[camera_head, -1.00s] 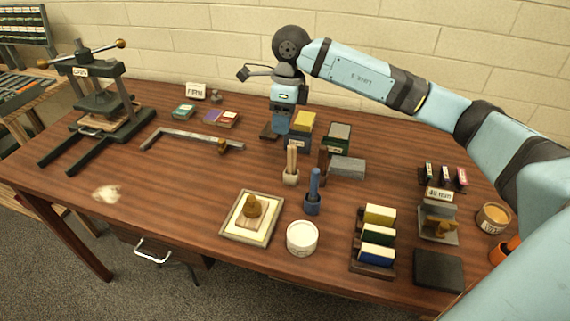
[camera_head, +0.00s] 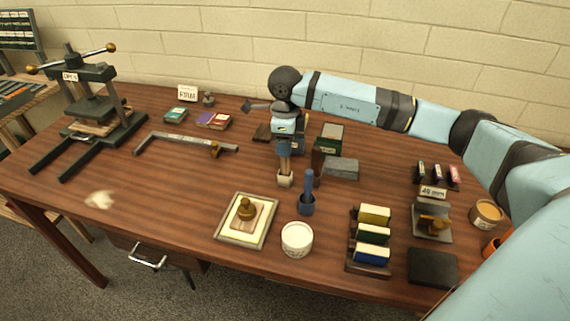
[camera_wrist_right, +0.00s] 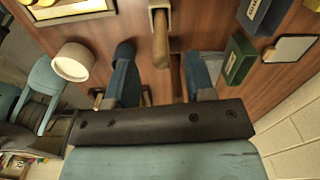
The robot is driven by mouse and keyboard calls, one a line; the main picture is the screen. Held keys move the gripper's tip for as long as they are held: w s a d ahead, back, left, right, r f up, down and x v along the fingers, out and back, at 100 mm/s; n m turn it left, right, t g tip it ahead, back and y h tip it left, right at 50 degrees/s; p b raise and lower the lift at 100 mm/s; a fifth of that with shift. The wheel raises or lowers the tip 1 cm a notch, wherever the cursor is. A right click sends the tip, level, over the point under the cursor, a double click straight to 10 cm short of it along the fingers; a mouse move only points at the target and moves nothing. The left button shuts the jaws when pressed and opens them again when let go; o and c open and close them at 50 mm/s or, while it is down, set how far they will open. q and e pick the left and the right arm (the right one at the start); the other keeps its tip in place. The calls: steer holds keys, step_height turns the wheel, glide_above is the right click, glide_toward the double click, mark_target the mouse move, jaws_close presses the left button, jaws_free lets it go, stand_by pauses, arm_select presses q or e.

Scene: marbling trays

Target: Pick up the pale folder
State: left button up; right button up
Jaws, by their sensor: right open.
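The pale folder shows in the wrist view as a tan upright stick (camera_wrist_right: 161,45) in a small pale square holder (camera_wrist_right: 159,6). In the head view the holder (camera_head: 285,180) stands mid-table, and the folder is mostly hidden behind my right gripper (camera_head: 285,150). My right gripper also shows in the wrist view (camera_wrist_right: 162,82), its two blue fingers open on either side of the folder. I see a gap between the folder and each finger. My left gripper is not in view.
A dark blue tool in a blue holder (camera_head: 307,207) stands close to the right. A white tub (camera_head: 297,240) and a framed tray (camera_head: 226,238) are nearer. The table's left middle is mostly clear.

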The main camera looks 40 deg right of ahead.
mark_target(285, 166)
step_height(285, 166, down, 3)
steer(key=shift+w+f, duration=0.1)
jaws_close()
steer(key=shift+r, duration=0.25)
